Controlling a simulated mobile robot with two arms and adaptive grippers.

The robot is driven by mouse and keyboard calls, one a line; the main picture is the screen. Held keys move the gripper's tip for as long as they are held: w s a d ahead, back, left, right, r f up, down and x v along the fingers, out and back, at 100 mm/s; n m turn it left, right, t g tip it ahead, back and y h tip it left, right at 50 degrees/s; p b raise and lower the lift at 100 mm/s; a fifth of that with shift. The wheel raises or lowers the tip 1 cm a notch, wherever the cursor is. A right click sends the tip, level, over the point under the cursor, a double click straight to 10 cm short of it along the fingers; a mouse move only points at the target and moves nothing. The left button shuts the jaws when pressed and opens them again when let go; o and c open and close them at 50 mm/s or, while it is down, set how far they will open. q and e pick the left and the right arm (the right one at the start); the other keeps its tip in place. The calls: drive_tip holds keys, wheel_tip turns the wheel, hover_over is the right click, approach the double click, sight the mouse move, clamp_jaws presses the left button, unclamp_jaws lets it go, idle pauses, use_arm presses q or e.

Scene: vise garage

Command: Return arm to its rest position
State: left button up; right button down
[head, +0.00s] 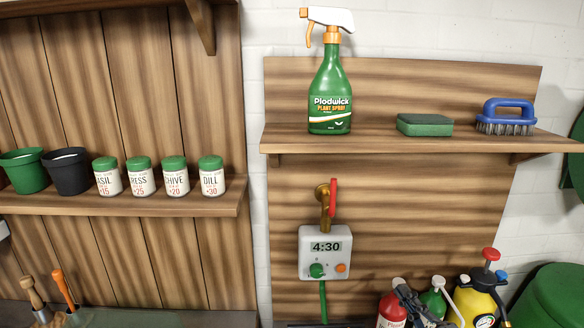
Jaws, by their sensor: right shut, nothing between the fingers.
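My right gripper (403,290) shows small and dark at the bottom edge of the head view, right of centre. It is shut and empty. It overlaps the red bottle (391,311) and the green sprayer (434,302) in the picture; whether it touches either I cannot tell. Most of my right arm is below the frame. My left gripper is out of view.
A shelf (380,140) holds a spray bottle (330,92), a green sponge (424,125) and a blue brush (507,117). A water timer (325,252) hangs below. A yellow sprayer (478,300) stands lower right. Pots and seed jars (140,178) line the left shelf.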

drive_tip(key=s+d+f+m+g+h, duration=0.2)
drive_tip(key=s+f+m+g+h, duration=0.1)
drive_tip(key=s+f+m+h, duration=0.3)
drive_tip(key=s+d+f+m+g+h, duration=0.35)
drive_tip(key=f+m+h, duration=0.2)
drive_tip(key=m, duration=0.25)
drive_tip(key=s+a+f+m+g+y, duration=0.1)
drive_tip(key=s+a+f+g, duration=0.2)
drive_tip(key=s, duration=0.4)
drive_tip(key=s+a+f+g+y, duration=0.2)
drive_tip(key=s+a+f+g, duration=0.1)
drive_tip(key=s, duration=0.3)
drive_tip(key=s+a+f+m+g+y, duration=0.1)
drive_tip(key=s+a+f+g, duration=0.25)
drive_tip(key=s, duration=0.35)
wheel_tip(320, 180, down, 26)
drive_tip(key=s+g, duration=0.1)
drive_tip(key=s, duration=0.1)
drive_tip(key=s+d+f+g+b, duration=0.1)
drive_tip(key=s+d+f, duration=0.1)
drive_tip(key=s+f, duration=1.4)
drive_tip(key=shift+s+d+f, duration=0.3)
drive_tip(key=shift+d+f, duration=0.05)
drive_tip(key=shift+f, duration=0.2)
